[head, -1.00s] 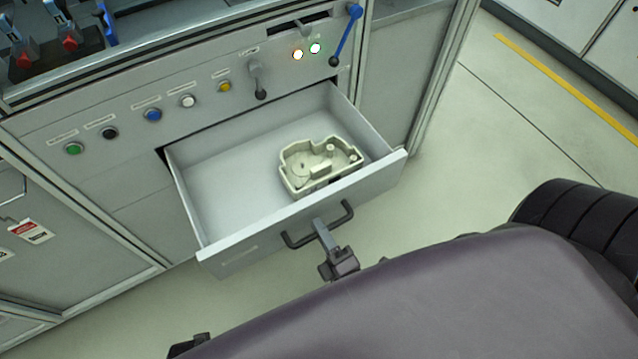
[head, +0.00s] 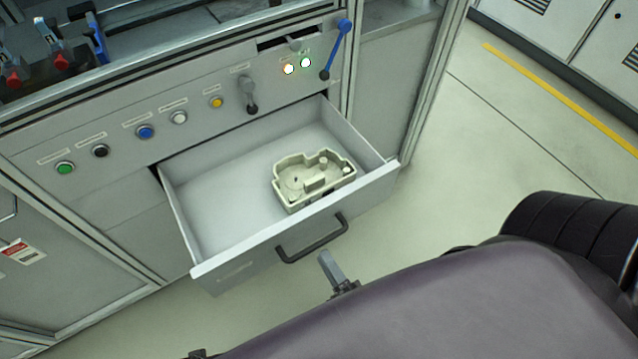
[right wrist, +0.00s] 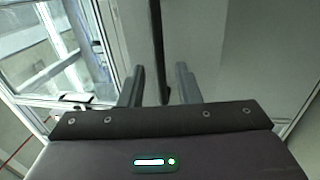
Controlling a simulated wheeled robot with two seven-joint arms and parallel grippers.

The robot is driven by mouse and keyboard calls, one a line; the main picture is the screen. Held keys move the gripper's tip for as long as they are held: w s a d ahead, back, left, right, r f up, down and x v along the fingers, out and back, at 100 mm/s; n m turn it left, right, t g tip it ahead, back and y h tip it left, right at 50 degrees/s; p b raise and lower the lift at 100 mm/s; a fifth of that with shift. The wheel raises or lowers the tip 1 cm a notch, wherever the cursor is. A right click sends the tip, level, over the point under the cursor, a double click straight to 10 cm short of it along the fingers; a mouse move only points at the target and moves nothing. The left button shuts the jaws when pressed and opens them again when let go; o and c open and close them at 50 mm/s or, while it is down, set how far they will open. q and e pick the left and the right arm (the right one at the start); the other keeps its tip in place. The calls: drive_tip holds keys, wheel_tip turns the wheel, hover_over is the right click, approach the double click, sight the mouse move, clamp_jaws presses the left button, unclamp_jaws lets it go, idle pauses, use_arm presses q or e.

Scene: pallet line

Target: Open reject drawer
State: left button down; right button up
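The reject drawer (head: 235,262) is pulled out of the grey cabinet, open, with its white interior in view. Its dark bar handle (head: 312,240) is on the front panel. A pale cast part (head: 312,180) lies inside, toward the right front. My right gripper (head: 328,262) is just in front of the handle, apart from it in the head view. In the right wrist view its two fingers (right wrist: 159,72) are spread, and the dark handle bar (right wrist: 157,40) shows in line with the gap between them. My left gripper is not in view.
Above the drawer is a panel with several buttons (head: 145,132), a dark-ended lever (head: 249,95), a blue-handled lever (head: 338,48) and two lit lamps. Red and blue clamps (head: 60,55) are at upper left. Open floor (head: 480,150) lies to the right.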

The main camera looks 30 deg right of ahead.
drive_tip(key=s, duration=0.3)
drive_tip(key=shift+f, duration=0.25)
